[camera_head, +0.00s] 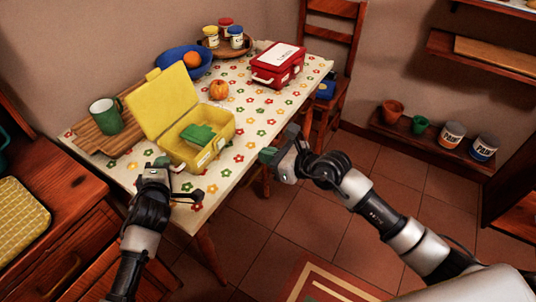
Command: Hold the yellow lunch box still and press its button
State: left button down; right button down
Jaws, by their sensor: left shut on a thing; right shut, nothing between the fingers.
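The yellow lunch box (212,152) stands on the flowered tablecloth near the table's front edge. Its lid (164,101) is raised wide open, and a green block-like item (198,135) lies inside. My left gripper (162,163) is shut on the box at its near left corner; the exact grip is partly hidden by the gripper. My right gripper (270,153) is shut and empty, right of the box and apart from it, by the table's front edge. Small pale marks show on the box's front wall; I cannot tell which is the button.
A green mug (106,116) stands on a wooden board (88,139) left of the lid. A blue bowl (172,58), a peach (219,90), a tray of jars (213,49) and a red lunch box (277,69) are farther back. A chair (335,68) stands beyond the table.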

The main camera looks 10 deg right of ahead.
pick_arm(q)
jog(key=shift+a+f, duration=0.1)
dwell(0.3)
jog(key=c, duration=1.1)
grip_release()
jog(key=shift+s, duration=0.1)
